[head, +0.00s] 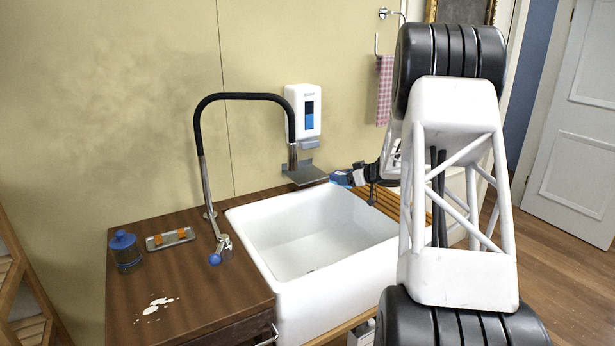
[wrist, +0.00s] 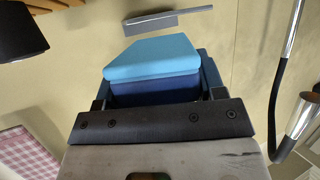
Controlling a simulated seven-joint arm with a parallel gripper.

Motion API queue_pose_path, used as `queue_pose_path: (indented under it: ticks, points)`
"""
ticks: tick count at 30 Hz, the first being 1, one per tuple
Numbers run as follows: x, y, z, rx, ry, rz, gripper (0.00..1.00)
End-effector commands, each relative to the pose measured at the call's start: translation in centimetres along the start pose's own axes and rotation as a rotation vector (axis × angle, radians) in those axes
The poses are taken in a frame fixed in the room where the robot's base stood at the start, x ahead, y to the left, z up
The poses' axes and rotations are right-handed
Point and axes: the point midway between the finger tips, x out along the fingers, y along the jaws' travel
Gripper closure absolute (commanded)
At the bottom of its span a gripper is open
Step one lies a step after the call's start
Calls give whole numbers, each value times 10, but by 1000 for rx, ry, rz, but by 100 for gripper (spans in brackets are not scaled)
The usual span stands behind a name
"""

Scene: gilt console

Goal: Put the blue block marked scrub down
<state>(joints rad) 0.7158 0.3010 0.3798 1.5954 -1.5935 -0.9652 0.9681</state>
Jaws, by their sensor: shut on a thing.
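My gripper (head: 353,177) is shut on a blue block (head: 340,180) and holds it above the back right corner of the white sink (head: 265,268), close to the grey tray under the soap dispenser. In the wrist view the block (wrist: 152,62) shows a light blue face and a darker blue part. It sits between the two dark fingers of my gripper (wrist: 157,90). No word can be read on it. My gripper hides its lower part.
A soap dispenser (head: 302,112) hangs over a grey tray (head: 304,173). A tall black tap (head: 198,128) stands left of the sink. A blue jar (head: 124,250), a metal dish (head: 170,239) and a white spill (head: 155,306) are on the wooden top. Wooden slats (head: 385,203) lie right of the sink.

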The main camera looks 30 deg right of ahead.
Motion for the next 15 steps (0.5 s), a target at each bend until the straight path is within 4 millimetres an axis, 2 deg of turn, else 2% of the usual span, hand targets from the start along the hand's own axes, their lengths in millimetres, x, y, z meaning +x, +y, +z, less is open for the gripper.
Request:
queue_pose_path:
  ticks: [4, 15]
  points:
    - [-6, 5, 1, -3, 0, -10, 64]
    - [-6, 5, 0, -4, 0, -11, 64]
